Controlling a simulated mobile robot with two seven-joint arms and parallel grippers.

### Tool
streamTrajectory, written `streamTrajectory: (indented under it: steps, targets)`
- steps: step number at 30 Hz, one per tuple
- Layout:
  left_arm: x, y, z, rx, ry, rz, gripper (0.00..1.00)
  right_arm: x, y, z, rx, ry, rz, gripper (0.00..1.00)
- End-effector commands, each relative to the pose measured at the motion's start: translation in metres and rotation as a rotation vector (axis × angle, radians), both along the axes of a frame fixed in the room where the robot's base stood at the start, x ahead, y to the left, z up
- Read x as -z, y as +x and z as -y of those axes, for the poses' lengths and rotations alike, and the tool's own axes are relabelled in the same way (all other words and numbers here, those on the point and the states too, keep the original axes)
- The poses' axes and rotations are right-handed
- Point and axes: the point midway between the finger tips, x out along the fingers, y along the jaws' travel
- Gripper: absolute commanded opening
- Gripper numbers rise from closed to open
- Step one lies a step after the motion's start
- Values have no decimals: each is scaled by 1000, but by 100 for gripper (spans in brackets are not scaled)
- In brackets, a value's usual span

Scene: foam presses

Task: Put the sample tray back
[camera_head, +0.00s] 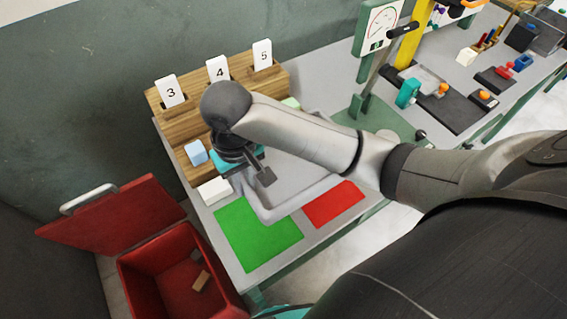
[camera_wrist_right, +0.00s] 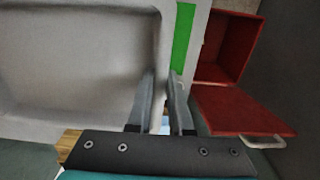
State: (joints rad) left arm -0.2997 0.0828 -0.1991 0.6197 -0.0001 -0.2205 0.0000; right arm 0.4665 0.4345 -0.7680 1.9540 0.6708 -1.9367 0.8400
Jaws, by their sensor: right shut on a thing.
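The sample tray (camera_head: 292,203) is a grey, shallow, rounded tray on the table side in front of the wooden rack. My right arm covers much of it in the head view. My right gripper (camera_head: 250,176) is shut on the tray's left rim. In the right wrist view the fingers (camera_wrist_right: 164,105) straddle the rim, and the tray (camera_wrist_right: 75,60) fills the left; the part of it that shows is empty. I cannot tell whether the tray rests on the table or hangs just above it. My left gripper is not in view.
A green mat (camera_head: 258,237) and a red mat (camera_head: 333,204) lie at the table's front. The wooden rack (camera_head: 195,122) carries cards 3, 4 and 5, with a blue block (camera_head: 195,152) before it. A white block (camera_head: 214,191) sits nearby. An open red bin (camera_head: 180,268) stands left.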

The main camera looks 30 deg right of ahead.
Motion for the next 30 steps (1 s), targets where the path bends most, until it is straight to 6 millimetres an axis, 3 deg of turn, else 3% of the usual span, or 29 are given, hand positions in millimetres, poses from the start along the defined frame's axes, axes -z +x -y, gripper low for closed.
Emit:
streamTrajectory:
  steps: [15, 30]
  targets:
    - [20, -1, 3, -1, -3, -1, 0, 130, -1, 0, 1, -3, -4, 0]
    - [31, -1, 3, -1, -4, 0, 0, 190, -1, 0, 0, -2, -2, 0]
